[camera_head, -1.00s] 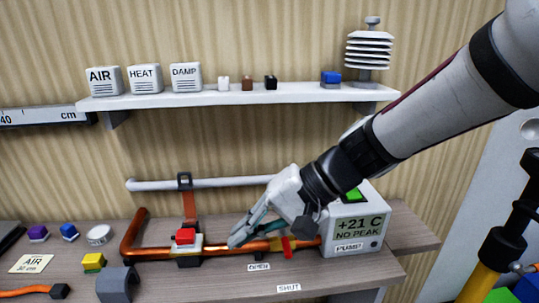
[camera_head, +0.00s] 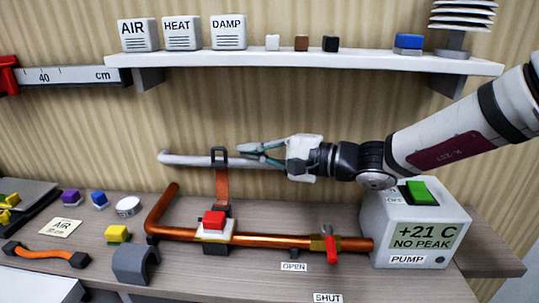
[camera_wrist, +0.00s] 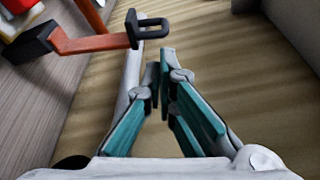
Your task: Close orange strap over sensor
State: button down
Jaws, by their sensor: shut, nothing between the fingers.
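The orange strap (camera_head: 222,186) stands upright behind the copper pipe, with a black loop buckle (camera_head: 219,152) at its top by a grey rail. The sensor, a red block (camera_head: 214,221) on a white base, sits on the pipe in front of the strap; the strap is not over it. My gripper (camera_head: 241,154) is shut and empty, its teal fingers pointing left just right of the buckle. In the wrist view the strap (camera_wrist: 88,44) and buckle (camera_wrist: 150,28) lie beyond the fingertips (camera_wrist: 160,62), apparently apart from them.
The copper pipe (camera_head: 274,239) runs along the bench to a valve with a red handle (camera_head: 330,244) and a pump box (camera_head: 415,230) at right. A grey rail (camera_head: 185,160) runs along the wall. A shelf (camera_head: 300,60) with labelled blocks hangs above. A grey clip (camera_head: 133,263) stands in front.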

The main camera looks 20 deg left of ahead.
aim_at(221, 177)
jog(key=shift+w+a+f, duration=0.1)
jog(key=shift+a, duration=0.95)
jog(key=shift+w+a+f, duration=0.1)
jog(key=shift+a, duration=0.9)
